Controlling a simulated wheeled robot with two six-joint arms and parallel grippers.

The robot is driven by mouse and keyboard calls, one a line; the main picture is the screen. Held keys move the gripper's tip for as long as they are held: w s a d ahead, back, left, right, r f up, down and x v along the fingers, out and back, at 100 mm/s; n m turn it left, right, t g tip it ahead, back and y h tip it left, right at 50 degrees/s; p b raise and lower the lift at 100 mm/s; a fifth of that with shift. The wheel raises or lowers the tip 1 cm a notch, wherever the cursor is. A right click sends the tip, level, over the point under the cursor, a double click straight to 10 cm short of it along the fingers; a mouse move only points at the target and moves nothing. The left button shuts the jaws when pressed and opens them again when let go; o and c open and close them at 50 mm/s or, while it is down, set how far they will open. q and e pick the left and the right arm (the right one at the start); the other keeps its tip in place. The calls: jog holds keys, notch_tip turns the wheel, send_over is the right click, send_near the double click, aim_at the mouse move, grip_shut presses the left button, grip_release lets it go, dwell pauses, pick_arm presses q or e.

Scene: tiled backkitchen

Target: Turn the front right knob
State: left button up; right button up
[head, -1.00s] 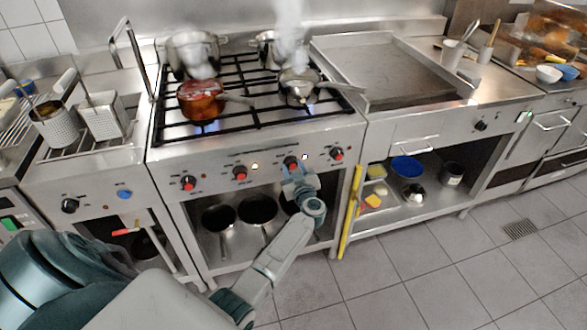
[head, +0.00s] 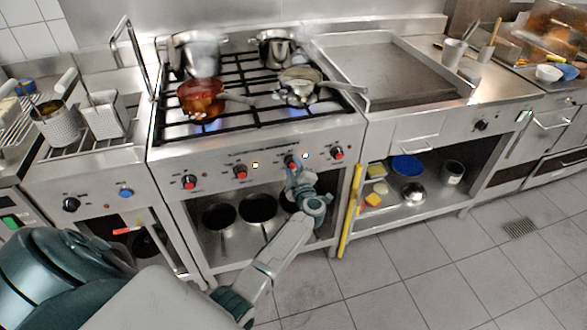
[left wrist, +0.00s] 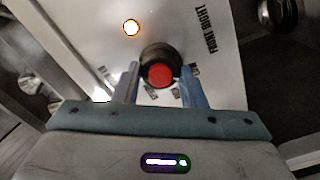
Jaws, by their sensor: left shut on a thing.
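The front right knob (left wrist: 161,75) is black with a red centre. In the left wrist view it sits between the two fingers of my left gripper (left wrist: 160,86), beside the printed words FRONT RIGHT. My left gripper is shut on it. In the head view the gripper (head: 293,172) reaches the third knob from the left (head: 291,162), whose red part shows just above the fingers. The other stove knobs are to the left (head: 189,182), (head: 240,172) and right (head: 337,153). My right gripper is not in view.
A red pan (head: 201,97) and a steel pan (head: 298,84) stand on the front burners, with tall pots (head: 194,52) behind. Dark pans (head: 258,208) lie on the open shelf below. A yellow bar (head: 351,212) stands upright right of the stove. The tiled floor in front is clear.

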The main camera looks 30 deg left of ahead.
pick_arm(q)
jog(key=shift+f+n, duration=0.1)
jog(key=shift+n, duration=1.1)
jog(key=o, duration=1)
jog(key=shift+b, duration=0.3)
jog(key=b+v, duration=0.1)
jog(key=v, duration=1)
